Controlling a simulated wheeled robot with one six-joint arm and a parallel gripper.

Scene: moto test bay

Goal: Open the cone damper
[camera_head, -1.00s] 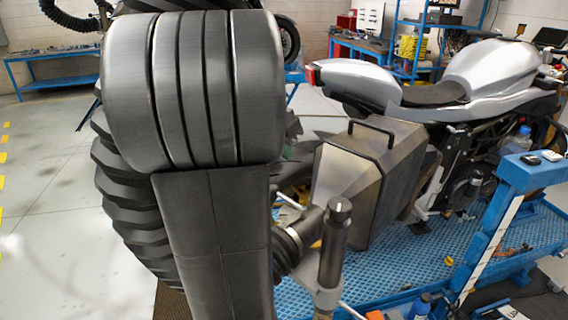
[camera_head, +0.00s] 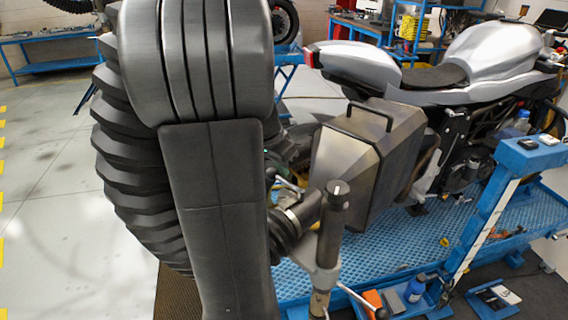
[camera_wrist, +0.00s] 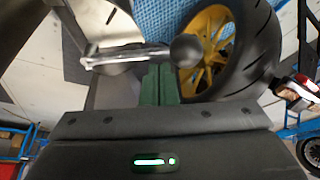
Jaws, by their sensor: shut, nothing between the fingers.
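The cone (camera_head: 360,165) is a brown-grey metal hood with a black top handle, standing behind the motorcycle. Its neck joins a black hose. A thin metal lever (camera_head: 288,184) with a dark ball knob (camera_head: 270,172) shows at the neck, just right of my arm. In the wrist view, the lever (camera_wrist: 130,53) lies across the picture with its ball (camera_wrist: 186,51) at the right end. My gripper (camera_wrist: 158,78) has green fingers, shut together and empty. Their tips are close to the rod, left of the ball; I cannot tell whether they touch. My arm hides the gripper in the head view.
A silver motorcycle (camera_head: 455,75) stands on a blue lift (camera_head: 410,245). A yellow-rimmed wheel (camera_wrist: 228,45) is near the gripper. The floor at left is clear.

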